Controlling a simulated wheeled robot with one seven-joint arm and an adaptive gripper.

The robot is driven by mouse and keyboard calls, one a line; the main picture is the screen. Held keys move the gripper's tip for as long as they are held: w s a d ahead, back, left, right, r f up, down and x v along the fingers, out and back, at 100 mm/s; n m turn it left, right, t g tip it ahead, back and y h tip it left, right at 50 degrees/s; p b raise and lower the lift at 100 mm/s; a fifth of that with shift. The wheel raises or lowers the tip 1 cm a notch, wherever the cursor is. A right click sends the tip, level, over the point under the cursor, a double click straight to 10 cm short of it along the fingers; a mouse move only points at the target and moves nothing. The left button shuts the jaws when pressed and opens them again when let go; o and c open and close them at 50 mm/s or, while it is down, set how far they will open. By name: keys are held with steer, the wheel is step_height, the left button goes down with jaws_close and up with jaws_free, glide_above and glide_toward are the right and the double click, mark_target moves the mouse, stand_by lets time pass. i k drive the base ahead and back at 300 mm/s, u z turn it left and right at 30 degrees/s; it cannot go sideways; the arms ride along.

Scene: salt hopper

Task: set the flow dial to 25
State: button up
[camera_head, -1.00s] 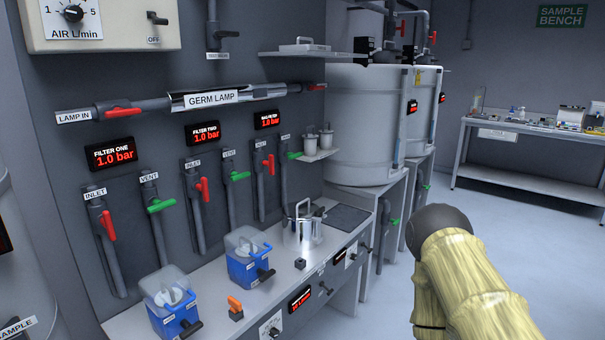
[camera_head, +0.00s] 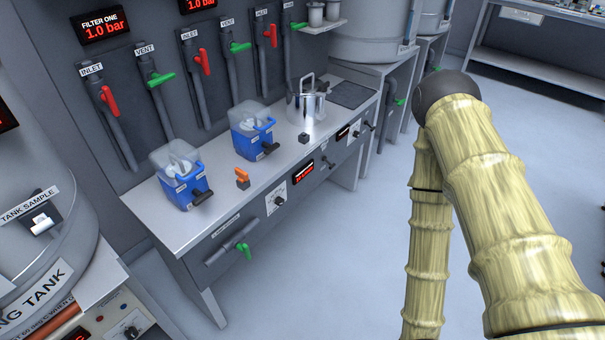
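A dial (camera_head: 279,200) with a dark knob on a white scale plate sits on the front face of the bench. Its lettering and its setting are too small to read, so I cannot tell whether it is the flow dial. A red-lit display (camera_head: 303,173) is just right of it, its digits unreadable. Another small dark knob (camera_head: 368,126) is at the right end of the bench front. My arm fills the right side of the view, and my gripper is not in view.
The bench (camera_head: 228,205) holds two blue-based filter units (camera_head: 190,192) (camera_head: 267,145), a small orange-handled item (camera_head: 242,175) and a steel pot (camera_head: 309,105). A tank (camera_head: 70,235) stands at the left. Floor (camera_head: 320,260) before the bench is clear.

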mark_target(279, 202)
steer(key=k, duration=0.95)
steer(key=z, duration=0.9)
steer(key=i, duration=0.9)
steer(key=u, duration=0.6)
steer(key=i, duration=0.5)
steer(key=u, duration=0.3)
